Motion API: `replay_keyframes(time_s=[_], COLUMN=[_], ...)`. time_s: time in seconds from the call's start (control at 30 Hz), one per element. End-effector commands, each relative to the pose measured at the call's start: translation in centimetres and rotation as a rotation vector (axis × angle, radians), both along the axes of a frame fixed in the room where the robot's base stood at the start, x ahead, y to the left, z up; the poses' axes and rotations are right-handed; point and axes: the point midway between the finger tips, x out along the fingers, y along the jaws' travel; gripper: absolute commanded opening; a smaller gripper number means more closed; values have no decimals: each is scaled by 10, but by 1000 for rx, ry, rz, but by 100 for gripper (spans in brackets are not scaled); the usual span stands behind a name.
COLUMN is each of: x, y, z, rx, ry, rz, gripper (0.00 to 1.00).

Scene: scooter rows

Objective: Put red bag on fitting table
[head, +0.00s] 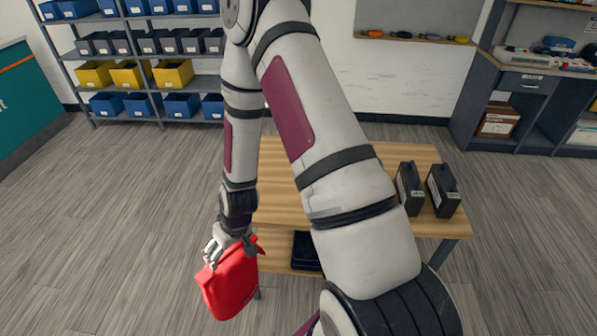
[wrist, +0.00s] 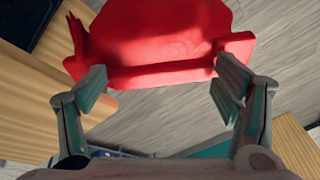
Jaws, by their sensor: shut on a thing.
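The red bag (head: 229,282) hangs from my gripper (head: 227,245) in the head view, in front of the table's near left corner and over the floor. In the wrist view the red bag (wrist: 160,40) spans between the two fingers of my gripper (wrist: 160,90), which is shut on it. The wooden fitting table (head: 285,190) stands in the middle of the head view, partly hidden behind my arm. Its wooden top also seems to show at the left of the wrist view (wrist: 30,95). The bag is apart from the tabletop.
Two black box-like items (head: 409,188) (head: 443,190) stand on the table's right side. A dark item (head: 306,250) lies on the shelf below. Shelving with blue, grey and yellow bins (head: 173,73) stands at the back left. The visible left part of the tabletop is clear.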

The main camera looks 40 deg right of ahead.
Motion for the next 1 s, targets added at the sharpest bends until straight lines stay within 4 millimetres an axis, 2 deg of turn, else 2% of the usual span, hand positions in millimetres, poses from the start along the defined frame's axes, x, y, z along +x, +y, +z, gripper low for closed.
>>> replay_keyframes(time_s=[0.53,0.87,1.0], x=[0,-9,-17], y=[0,-24,-42], z=[0,19,33], rx=[1,0,-1], ry=[-1,-2,-4], rz=[-1,-81,-144], gripper=[21,21,21])
